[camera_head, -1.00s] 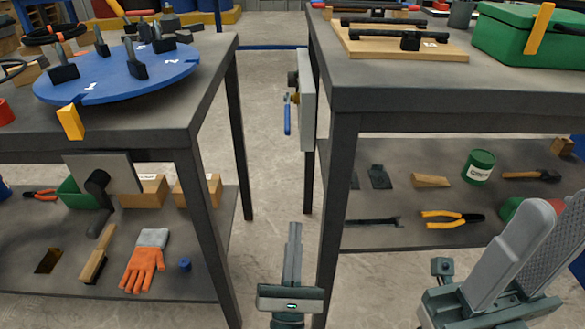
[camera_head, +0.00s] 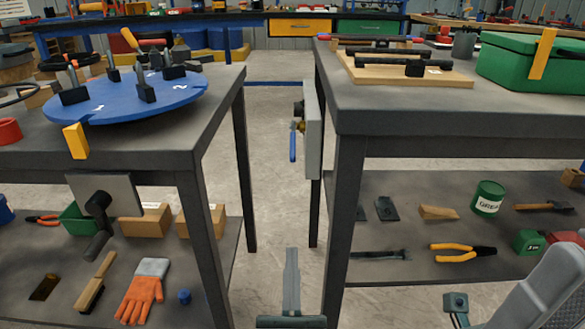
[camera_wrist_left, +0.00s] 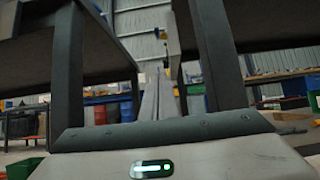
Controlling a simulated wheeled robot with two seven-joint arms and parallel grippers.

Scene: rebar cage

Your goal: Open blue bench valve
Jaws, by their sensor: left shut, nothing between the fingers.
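The blue bench valve has a blue lever (camera_head: 293,146) that hangs straight down. It sits on a grey plate (camera_head: 312,130) at the left side of the right bench, facing the gap between the benches. My left gripper (camera_head: 291,256) is in the gap, below and nearer than the lever and apart from it. Its fingers are shut and empty. In the left wrist view the shut fingers (camera_wrist_left: 163,95) point toward the plate (camera_wrist_left: 174,38); the lever is too small to make out clearly there. My right gripper is not clearly in view.
The right bench (camera_head: 430,118) and left bench (camera_head: 205,120) stand either side, their legs bounding the gap. A crank handle (camera_head: 98,205) hangs under the left bench. Concrete floor (camera_head: 270,180) shows between them. Tools lie on both lower shelves.

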